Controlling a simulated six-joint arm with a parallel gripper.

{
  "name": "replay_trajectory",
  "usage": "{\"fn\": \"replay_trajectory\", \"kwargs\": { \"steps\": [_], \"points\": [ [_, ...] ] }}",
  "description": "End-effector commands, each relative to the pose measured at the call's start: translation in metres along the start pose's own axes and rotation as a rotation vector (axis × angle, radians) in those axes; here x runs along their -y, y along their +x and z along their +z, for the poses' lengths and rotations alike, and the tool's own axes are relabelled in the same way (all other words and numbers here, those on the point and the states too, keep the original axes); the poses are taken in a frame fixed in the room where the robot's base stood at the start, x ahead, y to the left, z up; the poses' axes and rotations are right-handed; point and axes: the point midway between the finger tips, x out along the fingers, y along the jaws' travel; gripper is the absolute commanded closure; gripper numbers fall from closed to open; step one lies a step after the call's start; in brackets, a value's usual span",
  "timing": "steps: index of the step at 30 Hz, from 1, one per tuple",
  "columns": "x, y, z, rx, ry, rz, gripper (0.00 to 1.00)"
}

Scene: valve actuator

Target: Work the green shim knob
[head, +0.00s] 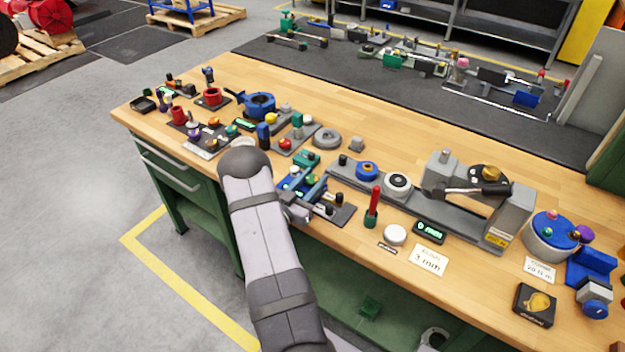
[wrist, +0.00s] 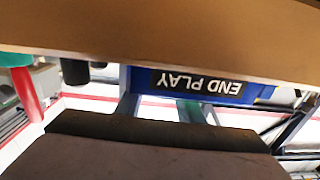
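My arm crosses the front of the bench in the head view, and my gripper is mostly hidden behind it, close to a blue fixture (head: 316,190) with dark posts. In the wrist view a dark, wide part of my gripper (wrist: 155,135) fills the bottom; its fingertips cannot be made out. A blue panel (wrist: 200,84) reads END PLAY upside down just beyond it. A green piece (wrist: 192,112) shows partly below that panel. In the head view a green part (head: 306,159) sits at the back of the blue fixture. I cannot tell which green part is the shim knob.
A red-handled tool in a green base (head: 371,218), a white disc (head: 395,235) and a small display (head: 429,231) stand right of the fixture. A grey machine with a lever (head: 470,190) is farther right. Several small fixtures crowd the bench's left part.

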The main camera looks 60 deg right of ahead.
Motion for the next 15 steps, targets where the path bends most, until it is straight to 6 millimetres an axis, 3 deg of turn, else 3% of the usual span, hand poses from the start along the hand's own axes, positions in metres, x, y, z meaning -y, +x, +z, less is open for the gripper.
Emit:
{"fn": "replay_trajectory", "kwargs": {
  "steps": [8, 15],
  "points": [
    [0.0012, 0.0003, 0.0011, -0.005, 0.001, 0.030, 0.88],
    [0.0016, 0.0009, 0.0026, -0.009, 0.004, 0.172, 0.88]
  ]
}}
